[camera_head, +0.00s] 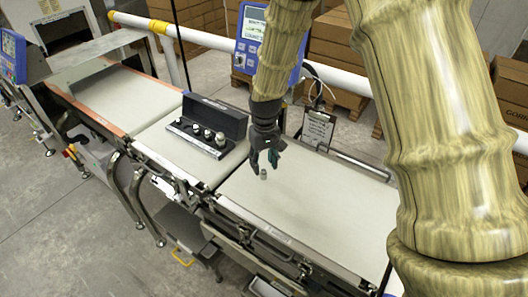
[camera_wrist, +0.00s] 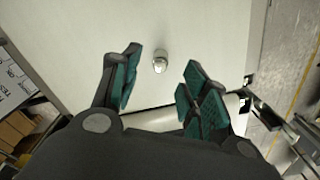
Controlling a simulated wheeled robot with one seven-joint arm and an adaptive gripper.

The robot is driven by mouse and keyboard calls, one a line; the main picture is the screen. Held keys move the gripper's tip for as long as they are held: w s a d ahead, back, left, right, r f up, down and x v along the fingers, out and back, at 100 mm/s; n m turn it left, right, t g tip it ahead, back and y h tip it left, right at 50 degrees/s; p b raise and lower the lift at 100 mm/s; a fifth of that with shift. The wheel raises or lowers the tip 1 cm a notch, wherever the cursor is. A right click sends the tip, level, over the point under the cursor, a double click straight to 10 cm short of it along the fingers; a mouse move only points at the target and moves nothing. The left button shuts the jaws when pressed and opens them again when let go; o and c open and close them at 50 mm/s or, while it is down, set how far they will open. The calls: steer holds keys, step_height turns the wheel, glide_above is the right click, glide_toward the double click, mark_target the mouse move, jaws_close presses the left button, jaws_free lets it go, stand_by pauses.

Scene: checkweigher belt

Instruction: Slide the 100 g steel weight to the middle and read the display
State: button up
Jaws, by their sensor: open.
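A small steel weight (camera_head: 263,174) stands upright on the pale belt (camera_head: 330,205) of the right-hand section, near that section's left end. In the wrist view the weight (camera_wrist: 160,62) lies beyond the fingertips, between their lines, and touches neither finger. My gripper (camera_head: 265,160) is open and empty just above and behind the weight; its teal finger pads (camera_wrist: 160,85) stand apart in the wrist view. The display (camera_head: 268,33) is a blue unit on a post at the back, partly hidden by my arm; its lit screen text is too small to read.
An open black case (camera_head: 213,118) with several steel weights sits on the middle belt section (camera_head: 165,150). A clipboard (camera_head: 317,130) stands behind the belt. A white rail (camera_head: 345,80) runs along the back. The right-hand belt is clear right of the weight.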

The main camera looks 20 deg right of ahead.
mark_target(264, 171)
steer(key=shift+s+f+p, duration=0.1)
steer(key=shift+f+p, duration=0.35)
steer(key=shift+f, duration=1.8)
jaws_close()
